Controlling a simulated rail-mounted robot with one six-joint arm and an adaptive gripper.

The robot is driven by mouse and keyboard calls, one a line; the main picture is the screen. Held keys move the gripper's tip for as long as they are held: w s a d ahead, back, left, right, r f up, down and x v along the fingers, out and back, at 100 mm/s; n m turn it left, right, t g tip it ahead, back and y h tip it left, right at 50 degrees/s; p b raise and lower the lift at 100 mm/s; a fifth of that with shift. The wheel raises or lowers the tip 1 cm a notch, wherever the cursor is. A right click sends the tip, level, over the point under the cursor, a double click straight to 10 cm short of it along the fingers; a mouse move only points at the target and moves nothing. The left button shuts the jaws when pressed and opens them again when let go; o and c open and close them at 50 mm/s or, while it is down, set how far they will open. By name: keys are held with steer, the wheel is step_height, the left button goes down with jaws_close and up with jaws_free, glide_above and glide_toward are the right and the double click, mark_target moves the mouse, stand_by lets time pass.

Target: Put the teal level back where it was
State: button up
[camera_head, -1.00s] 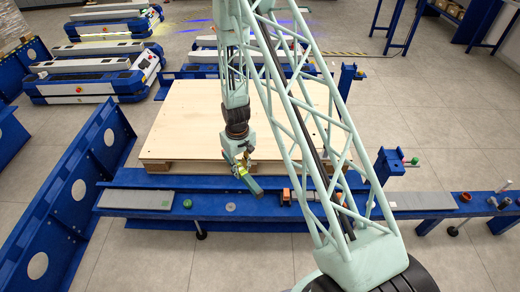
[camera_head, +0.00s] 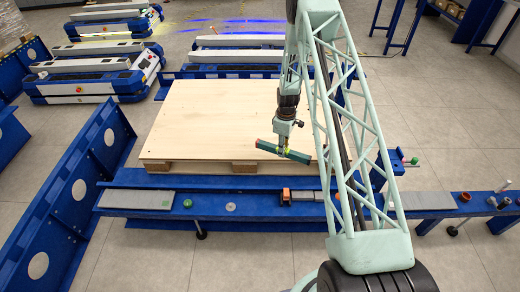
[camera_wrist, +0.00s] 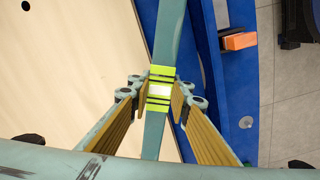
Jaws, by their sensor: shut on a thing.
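The teal level (camera_head: 298,155) is a long bar with a bright yellow-green middle band. My gripper (camera_head: 283,149) is shut on it near the middle and holds it over the front right part of the pale wooden board (camera_head: 205,115). In the wrist view the level (camera_wrist: 168,35) runs from top to bottom, and the fingers of my gripper (camera_wrist: 160,92) close on its yellow-green band from both sides. Whether it clears the board or touches it is hard to tell.
A blue beam (camera_head: 255,210) runs along the board's front. It carries a grey plate (camera_head: 137,200), a green ball (camera_head: 187,203), an orange block (camera_head: 286,196) and a second grey plate (camera_head: 425,201). Blue carts (camera_head: 85,83) stand at back left. My arm covers part of the right side.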

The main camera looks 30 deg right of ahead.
steer(key=shift+d+f, duration=0.15)
steer(key=shift+d, duration=0.65)
steer(key=shift+w, duration=0.1)
steer(key=w+a+b, duration=0.1)
steer(key=w+a, duration=0.1)
steer(key=w, duration=0.2)
steer(key=w+a+f, duration=0.1)
steer(key=w+a, duration=0.2)
steer(key=w, duration=0.2)
steer(key=w+a+b, duration=0.1)
steer(key=w+a, duration=0.1)
steer(key=w, duration=0.3)
steer(key=shift+a+f+b, duration=0.25)
steer(key=shift+a+b, duration=0.05)
steer(key=shift+a, duration=0.05)
steer(key=shift+f, duration=0.1)
steer(key=shift+f+b, duration=0.55)
steer(key=shift+f, duration=1.1)
steer(key=shift+f, duration=0.15)
steer(key=o, duration=1)
steer(key=shift+s, duration=0.1)
